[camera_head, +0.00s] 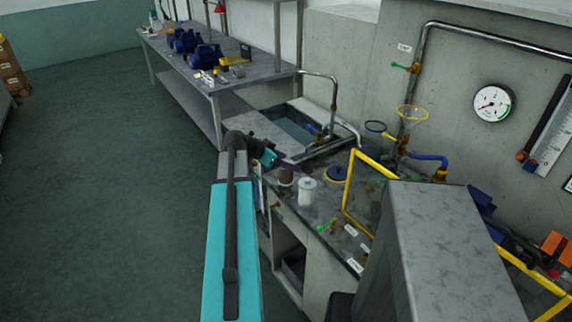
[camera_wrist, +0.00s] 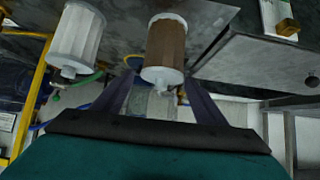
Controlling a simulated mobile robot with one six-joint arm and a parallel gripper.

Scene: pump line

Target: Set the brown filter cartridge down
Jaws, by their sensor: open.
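The brown filter cartridge (camera_head: 286,177) has white end caps and appears to stand upright on the grey bench top, near its front left edge. In the wrist view the brown cartridge (camera_wrist: 165,42) lies ahead of and between the two finger tips. My gripper (camera_head: 279,163) is open at the cartridge, with a finger on each side in the wrist view (camera_wrist: 159,84). Contact between fingers and cartridge cannot be told. A white filter cartridge (camera_head: 307,191) stands just right of the brown one, and it also shows in the wrist view (camera_wrist: 76,38).
A sink (camera_head: 290,128) with a bent tap lies behind. A dark blue round piece (camera_head: 337,173), a yellow frame (camera_head: 349,190) and green-handled valves (camera_head: 325,225) are to the right. A side table (camera_head: 215,84) with blue pumps stands at the back left. The floor at left is clear.

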